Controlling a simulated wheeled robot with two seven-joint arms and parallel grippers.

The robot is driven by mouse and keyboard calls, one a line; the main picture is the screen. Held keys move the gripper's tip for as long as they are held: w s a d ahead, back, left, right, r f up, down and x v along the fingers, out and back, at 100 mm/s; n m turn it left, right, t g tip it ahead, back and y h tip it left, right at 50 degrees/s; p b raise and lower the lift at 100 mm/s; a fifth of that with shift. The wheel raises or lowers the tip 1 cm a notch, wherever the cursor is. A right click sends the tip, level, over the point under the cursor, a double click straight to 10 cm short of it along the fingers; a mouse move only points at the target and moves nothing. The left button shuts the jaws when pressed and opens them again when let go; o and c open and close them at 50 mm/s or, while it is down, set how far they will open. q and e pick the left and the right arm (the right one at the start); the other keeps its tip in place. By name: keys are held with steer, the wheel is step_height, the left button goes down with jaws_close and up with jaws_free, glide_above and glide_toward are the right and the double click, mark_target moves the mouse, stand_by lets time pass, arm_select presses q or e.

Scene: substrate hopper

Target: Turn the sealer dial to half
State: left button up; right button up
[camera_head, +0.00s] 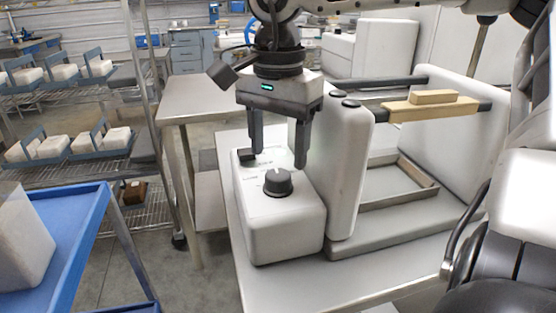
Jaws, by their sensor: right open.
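The sealer's control box (285,226) is a white rounded block on a metal table. Its black round dial (278,184) sits on the top face, with a light pointer mark that appears to point toward the back. Faint printed markings lie on the panel behind the dial, too small to read. My right gripper (279,160) points down with its two dark fingers apart and empty. In the picture its fingertips are just above and behind the dial, one to each side, apart from it. My left gripper is not in view.
A tall white sealer housing (345,165) stands close to the right of the control box. A bar with a wooden handle (432,106) extends right above a metal tray frame (400,192). A small black part (247,154) sits at the box's back left. A blue cart (75,222) is at left.

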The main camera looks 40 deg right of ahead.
mark_target(279, 174)
step_height(279, 174, up, 12)
steer(key=p, duration=0.1)
steer(key=shift+f, duration=0.15)
stand_by(0.6)
